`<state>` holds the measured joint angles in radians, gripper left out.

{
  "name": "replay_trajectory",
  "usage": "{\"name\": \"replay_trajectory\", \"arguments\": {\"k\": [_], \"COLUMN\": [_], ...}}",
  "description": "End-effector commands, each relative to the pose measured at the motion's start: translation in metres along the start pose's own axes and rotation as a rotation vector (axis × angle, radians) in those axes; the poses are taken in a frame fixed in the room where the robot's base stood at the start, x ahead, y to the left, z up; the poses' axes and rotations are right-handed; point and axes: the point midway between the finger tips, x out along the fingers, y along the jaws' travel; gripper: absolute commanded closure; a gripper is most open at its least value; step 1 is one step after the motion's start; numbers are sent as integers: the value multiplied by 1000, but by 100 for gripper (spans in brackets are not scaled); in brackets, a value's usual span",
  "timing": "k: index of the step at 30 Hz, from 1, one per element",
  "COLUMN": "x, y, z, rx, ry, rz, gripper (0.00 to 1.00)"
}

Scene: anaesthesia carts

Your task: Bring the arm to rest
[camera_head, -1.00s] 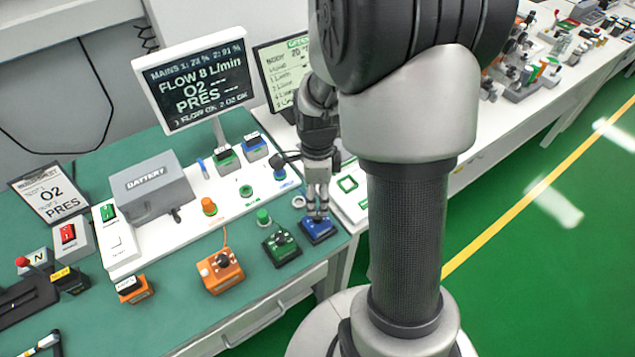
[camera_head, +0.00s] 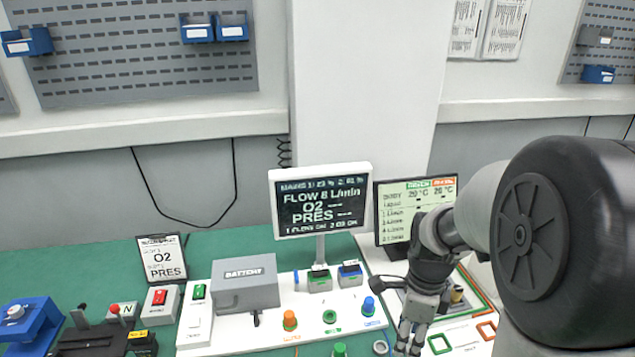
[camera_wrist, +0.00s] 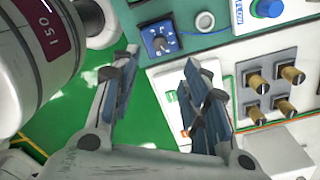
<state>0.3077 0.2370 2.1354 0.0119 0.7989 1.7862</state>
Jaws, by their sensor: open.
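My gripper (camera_head: 408,338) hangs down at the lower right of the head view, by the right end of the white panel. My dark and grey arm runs from it to the right edge. In the wrist view my gripper (camera_wrist: 163,70) has its two fingers spread apart with nothing between them.
The white panel (camera_head: 345,335) carries a grey battery box (camera_head: 246,283) and coloured knobs. A dark screen (camera_head: 322,208) and a light screen (camera_head: 405,190) stand behind. Several brass knobs (camera_wrist: 256,85) sit at right in the wrist view. Green floor (camera_wrist: 75,110) shows below.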

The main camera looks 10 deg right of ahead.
Motion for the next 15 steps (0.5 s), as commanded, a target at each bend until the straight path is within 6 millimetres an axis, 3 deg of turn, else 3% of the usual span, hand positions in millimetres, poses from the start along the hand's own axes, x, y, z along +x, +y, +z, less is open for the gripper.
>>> {"name": "replay_trajectory", "arguments": {"k": [5,9,15], "x": [-39,-80,-119], "y": [22,59,118], "z": [12,23,28], "rx": [-300,-733,-1365], "ry": [-6,12,94], "rz": [-73,-170,-306], "gripper": [58,58,58]}}
